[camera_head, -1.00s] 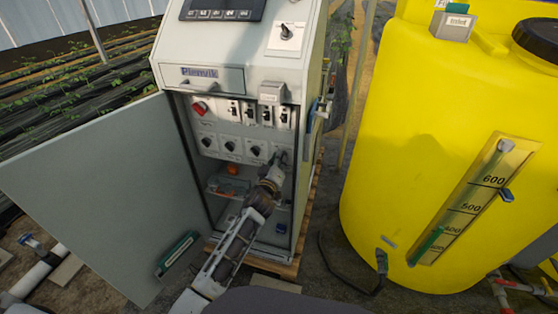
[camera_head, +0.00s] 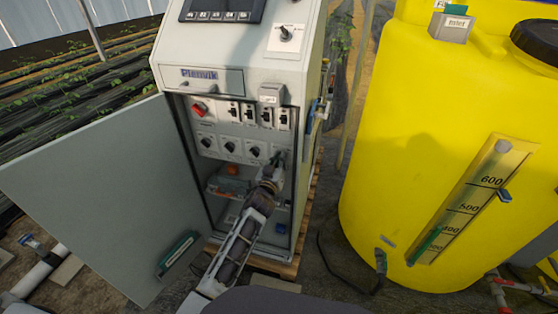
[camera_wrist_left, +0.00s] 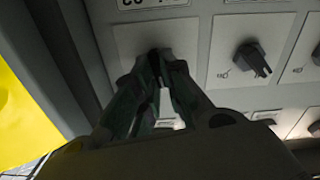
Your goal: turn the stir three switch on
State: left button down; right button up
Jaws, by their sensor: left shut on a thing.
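The open cabinet (camera_head: 243,87) holds a lower row of black rotary switches on white plates. My left gripper (camera_head: 278,160) is at the rightmost one, mostly hidden behind my fingers. In the left wrist view, my fingers (camera_wrist_left: 160,75) are shut around the black knob (camera_wrist_left: 154,53) on its plate (camera_wrist_left: 181,34). A neighbouring rotary switch (camera_wrist_left: 252,60) stands free, its handle tilted. The label above the held knob is cut off, so I cannot read which switch it is. My right gripper is not in view.
The cabinet door (camera_head: 95,200) stands open at the left. Above the rotary row are a red switch (camera_head: 199,108) and several black breakers (camera_head: 250,113). A yellow tank (camera_head: 410,150) stands at the right. Orange items (camera_head: 230,185) lie on the shelf below.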

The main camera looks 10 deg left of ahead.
pick_arm(q)
jog(key=m, duration=1.1)
jog(key=shift+d+f+p, duration=0.15)
jog(key=shift+d+p, duration=0.1)
jog(key=shift+p, duration=0.1)
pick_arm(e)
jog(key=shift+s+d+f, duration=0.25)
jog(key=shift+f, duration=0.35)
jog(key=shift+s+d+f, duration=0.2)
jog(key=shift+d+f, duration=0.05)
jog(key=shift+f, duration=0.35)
pick_arm(q)
jog(key=shift+m, duration=0.3)
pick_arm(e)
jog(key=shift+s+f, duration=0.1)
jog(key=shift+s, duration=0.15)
pick_arm(q)
jog(key=c, duration=1.5)
grip_release()
jog(key=shift+s+a, duration=0.15)
jog(key=shift+s, duration=1.85)
jog(key=shift+s+a, duration=0.15)
jog(key=shift+s, duration=1.85)
jog(key=shift+s+a, duration=0.15)
jog(key=shift+s, duration=1.85)
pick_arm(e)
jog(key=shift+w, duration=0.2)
